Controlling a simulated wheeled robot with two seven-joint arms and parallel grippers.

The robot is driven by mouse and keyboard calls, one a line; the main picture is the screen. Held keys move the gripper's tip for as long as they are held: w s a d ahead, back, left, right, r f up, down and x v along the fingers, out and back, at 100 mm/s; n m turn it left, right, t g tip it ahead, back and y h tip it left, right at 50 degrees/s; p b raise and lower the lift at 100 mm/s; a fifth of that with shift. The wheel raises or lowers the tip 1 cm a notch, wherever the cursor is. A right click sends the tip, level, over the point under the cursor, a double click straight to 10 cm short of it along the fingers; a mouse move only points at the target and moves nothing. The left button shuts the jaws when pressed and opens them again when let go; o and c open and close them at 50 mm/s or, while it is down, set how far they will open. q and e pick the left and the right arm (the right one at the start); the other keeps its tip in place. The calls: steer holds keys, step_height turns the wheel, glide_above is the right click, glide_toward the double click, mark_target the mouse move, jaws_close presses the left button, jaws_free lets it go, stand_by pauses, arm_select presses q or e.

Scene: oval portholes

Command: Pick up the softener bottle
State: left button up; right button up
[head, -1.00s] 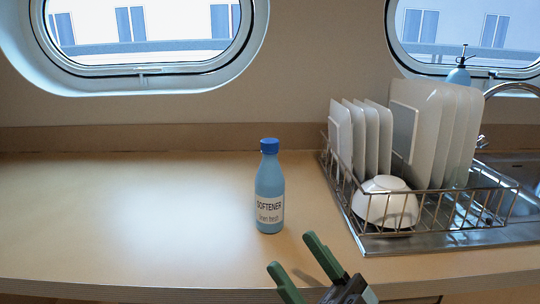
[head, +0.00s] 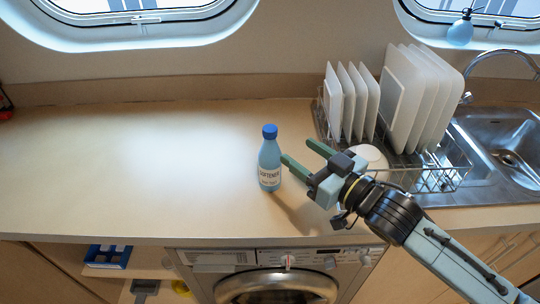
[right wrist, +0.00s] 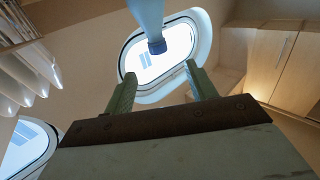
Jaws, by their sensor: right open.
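The softener bottle (head: 269,172), light blue with a blue cap and a white label, stands upright on the wooden counter (head: 130,160). My right gripper (head: 296,150) is open, with green fingers, just right of the bottle. Its nearer fingertip appears very close to the bottle's side; I cannot tell if they touch. In the right wrist view the bottle (right wrist: 146,14) appears upside down beyond the open fingers (right wrist: 160,68), lined up roughly between their tips, and nothing is held. My left gripper is not in view.
A wire dish rack (head: 435,182) with several white plates (head: 405,95) and a white bowl (head: 370,158) stands right of the bottle, partly behind my gripper. The sink (head: 512,150) is farther right. The counter left of the bottle is clear. A washing machine (head: 215,258) is below.

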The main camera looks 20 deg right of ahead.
mark_target(266, 127)
steer(key=x, duration=0.7)
steer(key=shift+w, duration=0.1)
steer(key=shift+x, duration=2.85)
steer(key=shift+d+f, duration=0.1)
steer(key=shift+f, duration=0.05)
steer(key=shift+c, duration=0.3)
jaws_close()
